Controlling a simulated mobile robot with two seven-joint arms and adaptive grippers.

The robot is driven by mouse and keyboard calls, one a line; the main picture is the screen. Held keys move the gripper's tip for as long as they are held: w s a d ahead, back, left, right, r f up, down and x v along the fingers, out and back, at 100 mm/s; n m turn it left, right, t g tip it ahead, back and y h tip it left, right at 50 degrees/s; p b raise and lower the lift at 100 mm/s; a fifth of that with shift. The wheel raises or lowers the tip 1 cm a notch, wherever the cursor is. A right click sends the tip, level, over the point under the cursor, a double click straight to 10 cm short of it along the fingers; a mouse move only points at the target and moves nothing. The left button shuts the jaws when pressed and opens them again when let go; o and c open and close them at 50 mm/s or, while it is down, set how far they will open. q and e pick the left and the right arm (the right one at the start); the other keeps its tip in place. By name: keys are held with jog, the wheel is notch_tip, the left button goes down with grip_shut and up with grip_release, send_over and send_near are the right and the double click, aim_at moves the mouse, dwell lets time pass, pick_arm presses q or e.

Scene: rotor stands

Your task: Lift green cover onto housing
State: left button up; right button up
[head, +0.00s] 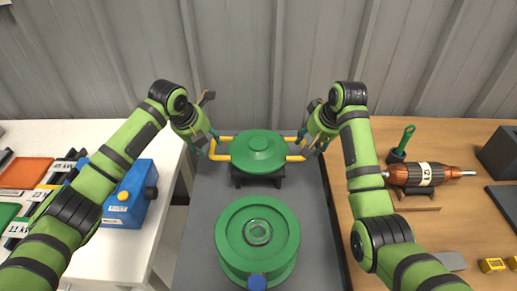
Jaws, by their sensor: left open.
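The green cover (257,149) rests on a dark stand (258,180) at the back of the grey bench, with a yellow handle on each side. The green round housing (257,236) stands nearer to me, with a ring-shaped opening in its middle and a blue part at its front. My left gripper (212,146) is open at the cover's left yellow handle (222,156). My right gripper (308,146) is at the right yellow handle (297,157); its fingers are too small to tell whether they are closed on it.
The grey bench (195,232) has free room beside the housing. A white table at left holds a blue box (127,197) and an orange tray (25,172). A wooden table at right holds a copper-coloured rotor (418,174), a green-handled tool (404,142) and yellow blocks (492,265).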

pick_arm(q)
jog(key=shift+x, duration=1.8)
pick_arm(e)
jog(key=shift+x, duration=1.75)
pick_arm(q)
grip_shut()
pick_arm(e)
grip_shut()
pick_arm(q)
jog(key=shift+w+r, duration=0.1)
jog(key=shift+r, duration=0.1)
pick_arm(e)
jog(key=shift+w+r, duration=0.1)
jog(key=shift+r, duration=0.15)
